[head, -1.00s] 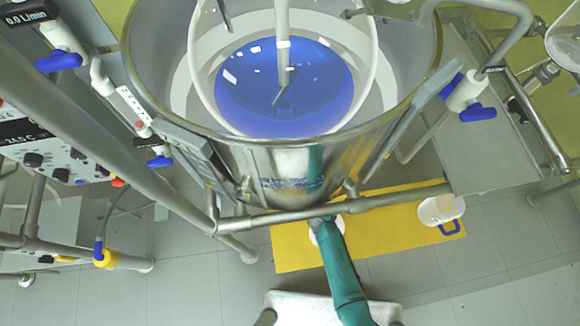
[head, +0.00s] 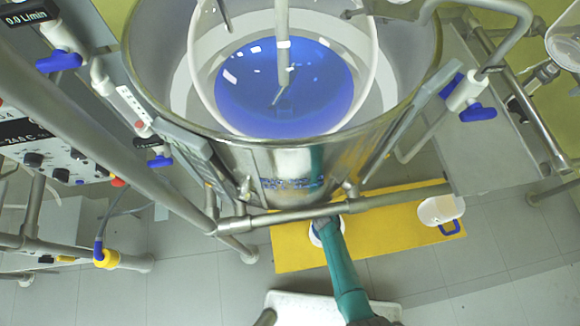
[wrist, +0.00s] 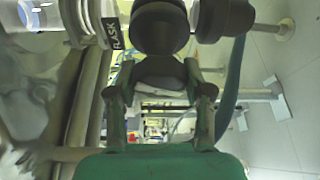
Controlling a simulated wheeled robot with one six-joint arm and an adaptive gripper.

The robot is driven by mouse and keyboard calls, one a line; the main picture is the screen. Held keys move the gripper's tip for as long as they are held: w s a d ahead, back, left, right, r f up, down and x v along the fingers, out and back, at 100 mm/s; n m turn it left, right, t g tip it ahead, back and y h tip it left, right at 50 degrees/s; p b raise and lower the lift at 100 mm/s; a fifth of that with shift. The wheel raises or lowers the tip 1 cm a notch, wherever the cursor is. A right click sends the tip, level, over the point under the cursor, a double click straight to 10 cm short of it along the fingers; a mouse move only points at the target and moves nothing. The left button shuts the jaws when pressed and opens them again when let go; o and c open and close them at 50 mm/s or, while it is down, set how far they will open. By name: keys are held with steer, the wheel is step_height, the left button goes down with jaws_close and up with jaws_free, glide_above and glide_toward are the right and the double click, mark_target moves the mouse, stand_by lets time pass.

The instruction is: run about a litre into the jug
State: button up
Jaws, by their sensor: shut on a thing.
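The jug (head: 440,209) is whitish and see-through with a blue handle. It stands on the right end of a yellow mat (head: 395,240) on the floor, apart from my arm. A large steel-walled reactor (head: 275,180) holds blue liquid (head: 300,100) around a stirrer shaft. My arm reaches under its front, so the head view hides my gripper. In the wrist view my gripper (wrist: 159,84) is shut on a dark rounded handle (wrist: 160,72), with one finger on each side. What the handle joins to is mostly hidden.
Steel frame pipes (head: 290,217) cross in front of the reactor. Valves with blue handles stand at left (head: 58,62) and right (head: 476,111). A control panel (head: 50,150) is at far left. A display (head: 28,14) reads 0.0 L/min. Floor right of the mat is clear.

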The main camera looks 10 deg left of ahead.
stand_by(0.4)
steer(key=o, duration=1.2)
steer(key=shift+c, duration=0.2)
steer(key=v, duration=1.2)
steer(key=shift+f, duration=0.1)
